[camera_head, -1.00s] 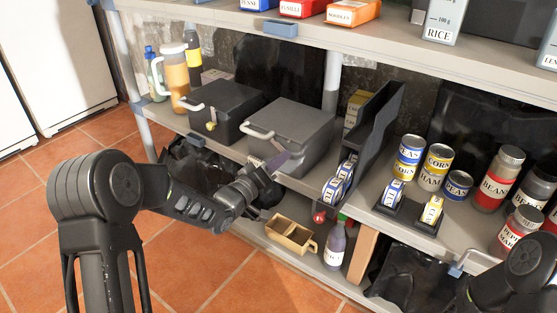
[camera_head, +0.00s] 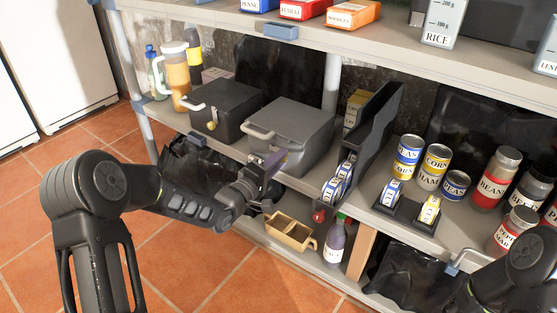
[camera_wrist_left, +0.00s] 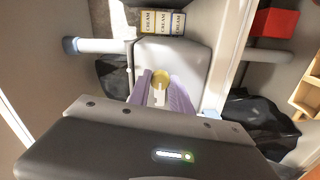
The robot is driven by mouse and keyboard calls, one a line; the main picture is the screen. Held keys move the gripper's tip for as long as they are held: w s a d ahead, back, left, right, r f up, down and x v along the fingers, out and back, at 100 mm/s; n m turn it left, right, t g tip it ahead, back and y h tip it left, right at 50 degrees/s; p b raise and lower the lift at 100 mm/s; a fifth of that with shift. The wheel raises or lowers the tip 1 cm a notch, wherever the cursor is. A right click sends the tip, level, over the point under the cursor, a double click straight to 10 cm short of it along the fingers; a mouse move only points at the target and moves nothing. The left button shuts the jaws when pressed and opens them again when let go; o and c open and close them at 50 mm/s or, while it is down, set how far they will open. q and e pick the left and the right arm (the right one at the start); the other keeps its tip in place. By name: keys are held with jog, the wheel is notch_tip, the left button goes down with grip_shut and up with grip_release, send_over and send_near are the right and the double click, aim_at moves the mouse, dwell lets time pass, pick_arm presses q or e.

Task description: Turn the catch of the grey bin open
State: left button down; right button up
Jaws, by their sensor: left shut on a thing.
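The grey bin (camera_head: 300,125), with a pale handle (camera_head: 258,132) on its front, stands on the middle shelf in the head view. My left gripper (camera_head: 272,163) is at the bin's front, below the handle. In the left wrist view the bin's grey body (camera_wrist_left: 190,52) is straight ahead. The purple fingers of my left gripper (camera_wrist_left: 160,97) are around a pale tab of the catch, whose round yellow base (camera_wrist_left: 160,77) shows between them. In the head view the gripper hides the catch. My right arm shows at the lower right, but its gripper does not.
A dark bin (camera_head: 225,108) with a brass catch stands left of the grey bin. A dark upright rack (camera_head: 372,125) stands close on its right. The upper shelf (camera_head: 350,45) overhangs behind.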

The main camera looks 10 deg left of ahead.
pick_arm(q)
jog(key=c, duration=1.2)
grip_release()
jog(key=shift+o, duration=0.2)
jog(key=p+v, duration=0.2)
jog(key=v, duration=0.6)
jog(key=shift+w, duration=0.1)
